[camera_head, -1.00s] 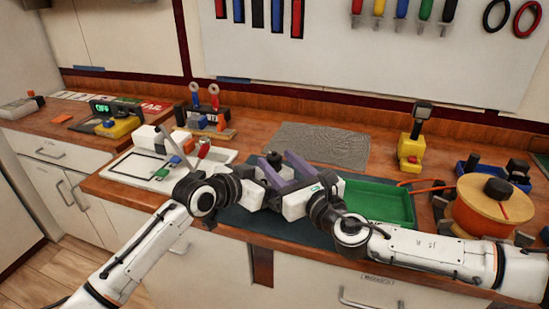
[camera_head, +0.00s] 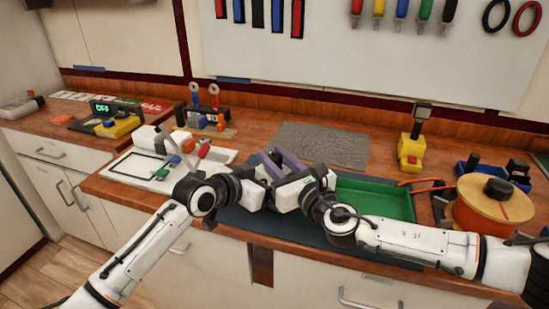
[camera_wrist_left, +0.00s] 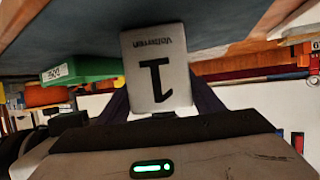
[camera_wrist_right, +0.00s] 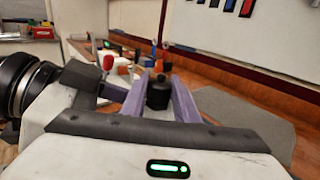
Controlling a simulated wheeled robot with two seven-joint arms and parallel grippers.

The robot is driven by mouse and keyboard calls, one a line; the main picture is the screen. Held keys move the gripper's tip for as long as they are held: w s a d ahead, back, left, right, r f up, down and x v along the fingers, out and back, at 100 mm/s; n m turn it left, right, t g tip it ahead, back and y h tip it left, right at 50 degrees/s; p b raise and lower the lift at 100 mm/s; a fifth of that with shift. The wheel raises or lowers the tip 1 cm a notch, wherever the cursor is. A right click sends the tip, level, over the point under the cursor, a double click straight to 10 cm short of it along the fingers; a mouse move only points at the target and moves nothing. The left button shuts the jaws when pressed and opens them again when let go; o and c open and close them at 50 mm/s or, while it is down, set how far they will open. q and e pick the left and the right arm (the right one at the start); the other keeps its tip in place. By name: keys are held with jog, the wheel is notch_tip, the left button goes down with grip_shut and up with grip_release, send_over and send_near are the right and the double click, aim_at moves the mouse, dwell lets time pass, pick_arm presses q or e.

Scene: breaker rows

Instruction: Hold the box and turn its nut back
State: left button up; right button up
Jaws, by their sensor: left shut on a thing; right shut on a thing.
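The box (camera_wrist_left: 158,75) is light grey with a black "1" and small lettering on its face. In the left wrist view it sits between the dark fingers of my left gripper (camera_wrist_left: 160,98), which is shut on it. The nut (camera_wrist_right: 158,92) is a black, knob-like piece with a narrower top. In the right wrist view it stands between the purple fingers of my right gripper (camera_wrist_right: 159,100), which is shut on it. In the head view the right gripper (camera_head: 283,163) is over the dark mat, close against the left one, and the hands mostly hide the box and nut.
A green tray (camera_head: 372,200) lies just right of the hands. A grey mesh mat (camera_head: 330,146) is behind them. A white board with small parts (camera_head: 140,165) is at left. A yellow device (camera_head: 411,150) and an orange spool (camera_head: 490,208) stand at right.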

jog(key=shift+w+r+n+g+y, duration=0.1)
jog(key=shift+n+g+y, duration=0.2)
jog(key=shift+y, duration=0.4)
jog(key=shift+s+a+r+n+g+y, duration=0.1)
jog(key=shift+a+r+n+g+y, duration=0.15)
jog(key=shift+n+g+y, duration=0.35)
jog(key=shift+s+a+r+n+g+y, duration=0.15)
jog(key=shift+a+n+g+y, duration=0.1)
jog(key=shift+n+g+y, duration=0.3)
jog(key=shift+w+d+f+n+g+y, duration=0.1)
jog(key=shift+w+d+n+g+y, duration=0.15)
jog(key=shift+n+g+y, duration=0.2)
jog(key=shift+d+f+n+g+y, duration=0.15)
jog(key=shift+f+n+g+y, duration=0.1)
jog(key=shift+n+g+y, duration=0.5)
jog(key=shift+w+f+n+g+y, duration=0.1)
jog(key=shift+n+g+y, duration=0.6)
jog(key=shift+g, duration=0.5)
jog(key=shift+f+n+g+y, duration=0.1)
jog(key=shift+n+g+y, duration=0.25)
jog(key=shift+n+g, duration=0.65)
jog(key=shift+g, duration=0.45)
jog(key=shift+s+d+n+g, duration=0.1)
jog(key=shift+s+n+g, duration=0.1)
jog(key=shift+n+g, duration=0.2)
